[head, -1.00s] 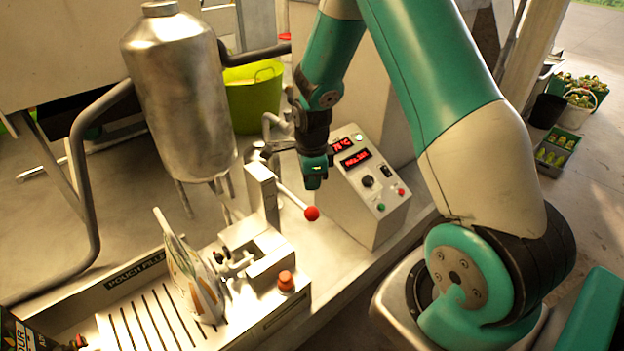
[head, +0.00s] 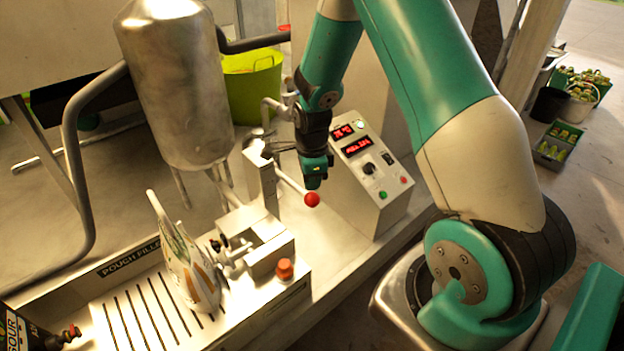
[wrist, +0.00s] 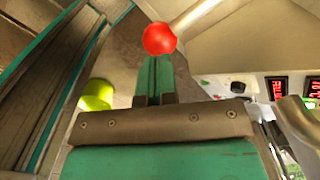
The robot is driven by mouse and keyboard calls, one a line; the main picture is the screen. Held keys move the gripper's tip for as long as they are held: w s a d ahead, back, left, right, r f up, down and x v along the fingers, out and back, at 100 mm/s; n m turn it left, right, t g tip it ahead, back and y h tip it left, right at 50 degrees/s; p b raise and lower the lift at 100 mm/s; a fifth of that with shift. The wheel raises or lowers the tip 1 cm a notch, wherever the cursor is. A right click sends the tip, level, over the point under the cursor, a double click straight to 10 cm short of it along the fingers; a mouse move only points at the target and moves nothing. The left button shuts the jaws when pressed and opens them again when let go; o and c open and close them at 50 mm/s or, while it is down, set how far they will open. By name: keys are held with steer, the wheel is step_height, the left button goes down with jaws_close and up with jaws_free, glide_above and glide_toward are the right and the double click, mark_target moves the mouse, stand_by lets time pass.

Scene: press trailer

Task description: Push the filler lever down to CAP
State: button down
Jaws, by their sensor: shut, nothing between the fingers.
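The filler lever (head: 291,183) is a pale rod with a red ball knob (head: 312,199). It slopes down to the right from the upright post (head: 262,180) of the pouch filler. My gripper (head: 313,184) is shut and empty, pointing down just above the knob. In the wrist view the closed green fingers (wrist: 155,78) point at the red knob (wrist: 159,39), with the lever rod (wrist: 195,14) running to the upper right. I cannot tell whether the fingertips touch the knob. No CAP mark is readable.
A pouch (head: 184,262) stands on the slotted tray (head: 122,322). An orange-red button (head: 285,269) is at the filler's front. The control box (head: 372,190) with red displays is to the right of my gripper. A steel tank (head: 178,90) hangs at left; a green tub (head: 252,88) is behind.

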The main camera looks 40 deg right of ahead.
mark_target(312, 194)
steer(key=shift+f+b, duration=1.45)
steer(key=shift+f, duration=0.6)
steer(key=shift+w+f+b, duration=0.2)
steer(key=shift+f+b, duration=0.4)
steer(key=shift+f, duration=0.2)
steer(key=shift+w+f+b, duration=0.25)
steer(key=shift+f+b, duration=0.3)
steer(key=shift+f, duration=0.25)
steer(key=shift+w+f+b, duration=0.2)
steer(key=shift+f+b, duration=0.4)
steer(key=shift+f, duration=0.2)
steer(key=shift+r, duration=0.15)
step_height(312, 194, up, 10)
steer(key=p, duration=0.8)
steer(key=shift+r, duration=0.1)
